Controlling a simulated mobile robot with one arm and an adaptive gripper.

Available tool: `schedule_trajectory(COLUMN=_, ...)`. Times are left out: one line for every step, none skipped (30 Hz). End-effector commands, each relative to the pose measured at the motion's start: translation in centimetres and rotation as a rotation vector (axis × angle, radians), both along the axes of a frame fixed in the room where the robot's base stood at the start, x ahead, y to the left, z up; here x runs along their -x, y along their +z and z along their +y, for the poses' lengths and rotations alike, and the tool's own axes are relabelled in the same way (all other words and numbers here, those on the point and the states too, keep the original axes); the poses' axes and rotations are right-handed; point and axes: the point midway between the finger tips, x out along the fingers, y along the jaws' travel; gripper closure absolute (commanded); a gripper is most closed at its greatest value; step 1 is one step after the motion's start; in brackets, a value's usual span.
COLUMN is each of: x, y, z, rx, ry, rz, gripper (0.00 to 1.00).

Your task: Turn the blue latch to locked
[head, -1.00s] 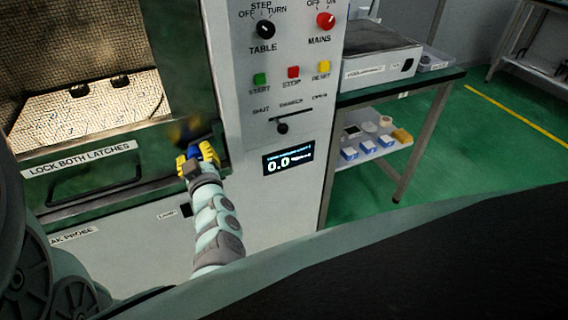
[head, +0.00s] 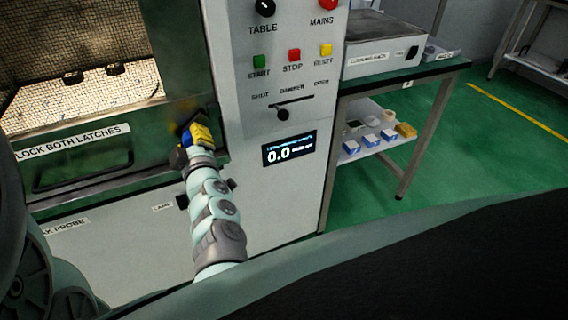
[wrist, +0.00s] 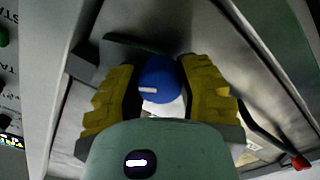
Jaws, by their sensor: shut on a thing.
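The blue latch (wrist: 158,80) shows in the wrist view as a round blue knob with a short white line on its face. My gripper (wrist: 160,92) has its yellow-padded fingers closed on either side of the knob. In the head view my gripper (head: 194,138) is at the right edge of the green door, and only a little blue of the latch (head: 186,133) shows beside the yellow pads. The rest of the latch is hidden by the fingers.
The door carries a "LOCK BOTH LATCHES" label (head: 72,141) and a mesh window above. Right of it is the white control panel (head: 290,110) with knobs, buttons and a display (head: 289,149). A bench (head: 400,90) stands further right. Green floor is clear beyond.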

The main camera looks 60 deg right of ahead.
Motion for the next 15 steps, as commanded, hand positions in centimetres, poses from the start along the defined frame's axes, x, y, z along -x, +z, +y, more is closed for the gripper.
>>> schedule_trajectory(x=0.1, y=-0.1, z=-0.07, rx=0.001, ry=-0.003, rz=0.004, gripper=1.0)
schedule_trajectory(x=0.1, y=-0.1, z=-0.07, rx=0.001, ry=-0.003, rz=0.004, gripper=1.0)
schedule_trajectory(x=0.09, y=-0.1, z=-0.06, rx=0.001, ry=-0.003, rz=0.004, gripper=1.0)
schedule_trajectory(x=0.09, y=-0.1, z=-0.06, rx=0.001, ry=-0.003, rz=0.004, gripper=1.0)
schedule_trajectory(x=0.09, y=-0.1, z=-0.06, rx=0.001, ry=-0.003, rz=0.004, gripper=1.0)
schedule_trajectory(x=0.09, y=-0.1, z=-0.06, rx=0.001, ry=-0.003, rz=0.004, gripper=1.0)
schedule_trajectory(x=0.08, y=-0.09, z=-0.06, rx=0.0, ry=-0.003, rz=0.003, gripper=1.0)
schedule_trajectory(x=0.09, y=-0.1, z=-0.06, rx=0.0, ry=-0.003, rz=0.003, gripper=0.6)
schedule_trajectory(x=0.08, y=-0.1, z=-0.05, rx=0.0, ry=-0.003, rz=0.003, gripper=0.56)
schedule_trajectory(x=0.08, y=-0.09, z=-0.05, rx=0.001, ry=-0.002, rz=0.003, gripper=0.53)
schedule_trajectory(x=0.06, y=-0.08, z=-0.05, rx=0.001, ry=-0.002, rz=0.003, gripper=0.5)
schedule_trajectory(x=0.06, y=-0.07, z=-0.05, rx=0.0, ry=-0.002, rz=0.002, gripper=0.46)
schedule_trajectory(x=0.06, y=-0.06, z=-0.03, rx=0.0, ry=-0.001, rz=0.002, gripper=0.43)
schedule_trajectory(x=0.06, y=-0.06, z=-0.03, rx=0.0, ry=-0.001, rz=0.002, gripper=0.4)
schedule_trajectory(x=0.05, y=-0.05, z=-0.03, rx=0.0, ry=-0.001, rz=0.002, gripper=0.36)
